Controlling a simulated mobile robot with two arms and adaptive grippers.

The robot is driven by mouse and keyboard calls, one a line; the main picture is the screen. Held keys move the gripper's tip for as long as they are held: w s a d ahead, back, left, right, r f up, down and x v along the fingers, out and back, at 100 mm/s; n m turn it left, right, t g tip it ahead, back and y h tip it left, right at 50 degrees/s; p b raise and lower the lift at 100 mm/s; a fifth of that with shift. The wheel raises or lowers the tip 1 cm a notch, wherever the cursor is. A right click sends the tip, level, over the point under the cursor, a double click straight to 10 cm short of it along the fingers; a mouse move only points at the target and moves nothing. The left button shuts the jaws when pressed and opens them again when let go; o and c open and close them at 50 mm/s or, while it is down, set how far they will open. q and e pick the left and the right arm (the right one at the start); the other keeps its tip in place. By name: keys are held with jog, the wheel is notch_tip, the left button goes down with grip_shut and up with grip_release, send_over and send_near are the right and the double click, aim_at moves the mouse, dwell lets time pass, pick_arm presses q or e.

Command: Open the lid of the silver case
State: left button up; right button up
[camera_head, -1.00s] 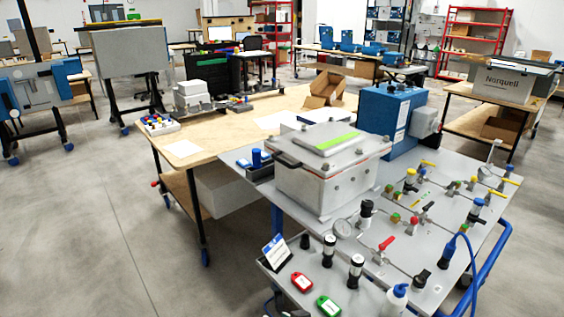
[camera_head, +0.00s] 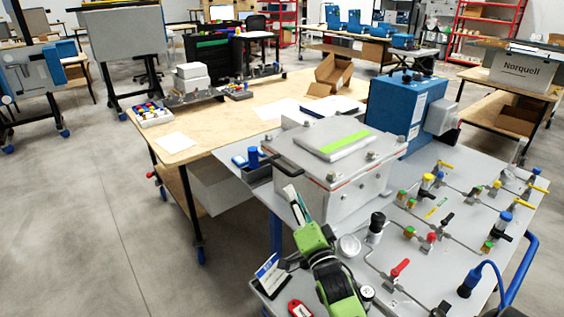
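The silver case (camera_head: 328,191) is a grey box on the grey cart top, with its lid (camera_head: 325,150) down. A raised panel with a bright green strip lies on top of the lid. A dark handle (camera_head: 284,166) sticks out at the case's left side. My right gripper (camera_head: 293,196), on a green and black arm from the bottom edge, is in front of the case's near left corner, with its tips below the handle. I see it nearly edge-on, so its finger gap is unclear and contact with the case cannot be told. My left gripper is not in view.
A blue box unit (camera_head: 394,118) stands close behind the case on the right. A panel of pipes and coloured valves (camera_head: 450,215) fills the cart's right side. A small tray with blue items (camera_head: 252,163) sits left of the case. A wooden table (camera_head: 225,128) stands behind.

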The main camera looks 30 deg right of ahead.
aim_at(280, 167)
jog(key=x, duration=0.3)
jog(key=r+p+x, duration=0.1)
jog(key=x, duration=0.1)
jog(key=shift+a, duration=0.25)
jog(key=x, duration=0.6)
jog(key=shift+w+d+f+p, duration=0.2)
jog(key=shift+f+p, duration=0.05)
jog(key=shift+p, duration=0.1)
jog(key=shift+w+d, duration=0.1)
jog(key=shift+w, duration=0.25)
jog(key=shift+c, duration=0.7)
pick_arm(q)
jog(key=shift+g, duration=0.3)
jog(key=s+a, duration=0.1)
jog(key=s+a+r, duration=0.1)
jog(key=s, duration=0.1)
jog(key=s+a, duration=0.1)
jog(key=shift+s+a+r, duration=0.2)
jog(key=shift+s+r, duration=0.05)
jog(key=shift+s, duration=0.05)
pick_arm(e)
grip_shut()
